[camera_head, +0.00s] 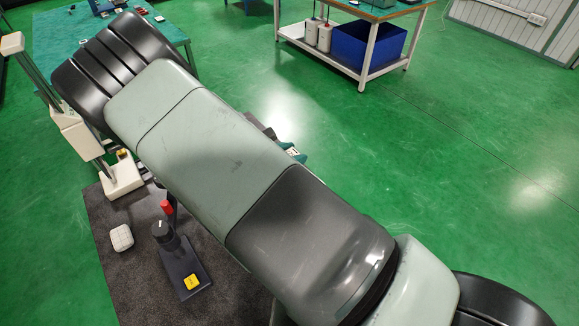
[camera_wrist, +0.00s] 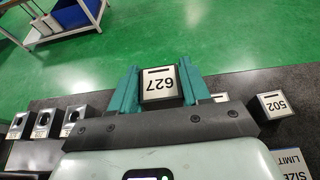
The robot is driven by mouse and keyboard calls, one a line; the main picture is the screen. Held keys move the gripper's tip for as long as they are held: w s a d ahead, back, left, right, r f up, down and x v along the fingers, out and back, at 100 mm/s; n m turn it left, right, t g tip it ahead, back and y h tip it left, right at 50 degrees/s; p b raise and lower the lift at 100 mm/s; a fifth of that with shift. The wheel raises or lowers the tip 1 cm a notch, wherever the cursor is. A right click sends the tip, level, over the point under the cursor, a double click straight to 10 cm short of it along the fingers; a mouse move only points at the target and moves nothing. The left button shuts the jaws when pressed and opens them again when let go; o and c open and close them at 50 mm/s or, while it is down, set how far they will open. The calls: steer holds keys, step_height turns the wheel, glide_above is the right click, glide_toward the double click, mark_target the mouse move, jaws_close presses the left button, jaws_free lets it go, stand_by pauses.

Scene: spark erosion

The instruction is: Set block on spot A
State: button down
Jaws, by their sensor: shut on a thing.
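In the wrist view, my gripper (camera_wrist: 163,88) has teal fingers closed on a block (camera_wrist: 161,84) with a pale face, a dark slot mark and the number 627, which appears upside down. Another block (camera_wrist: 273,105), marked 502, is to the right, apart from my gripper. In the head view my arm covers most of the work surface, and only a small teal and white part shows past its edge. I cannot make out spot A in either view.
Several metal blocks with round holes (camera_wrist: 42,124) stand in a row at the left of the dark surface. A size limit sign (camera_wrist: 290,164) is at lower right. In the head view, a dark stand (camera_head: 183,265) and a white rounded object (camera_head: 121,238) sit on the dark mat (camera_head: 130,285).

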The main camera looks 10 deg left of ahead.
steer(key=shift+r, duration=0.85)
steer(key=s+a+n+t+y, duration=0.4)
steer(key=s+a+n+y, duration=0.45)
steer(key=s+a, duration=0.55)
steer(key=shift+y, duration=0.45)
steer(key=s+f, duration=0.2)
steer(key=f, duration=0.1)
steer(key=s+d+f, duration=0.1)
steer(key=f, duration=0.1)
steer(key=shift+d+f, duration=0.1)
steer(key=shift+f, duration=2.2)
steer(key=shift+f, duration=0.15)
steer(key=c, duration=0.5)
jaws_free()
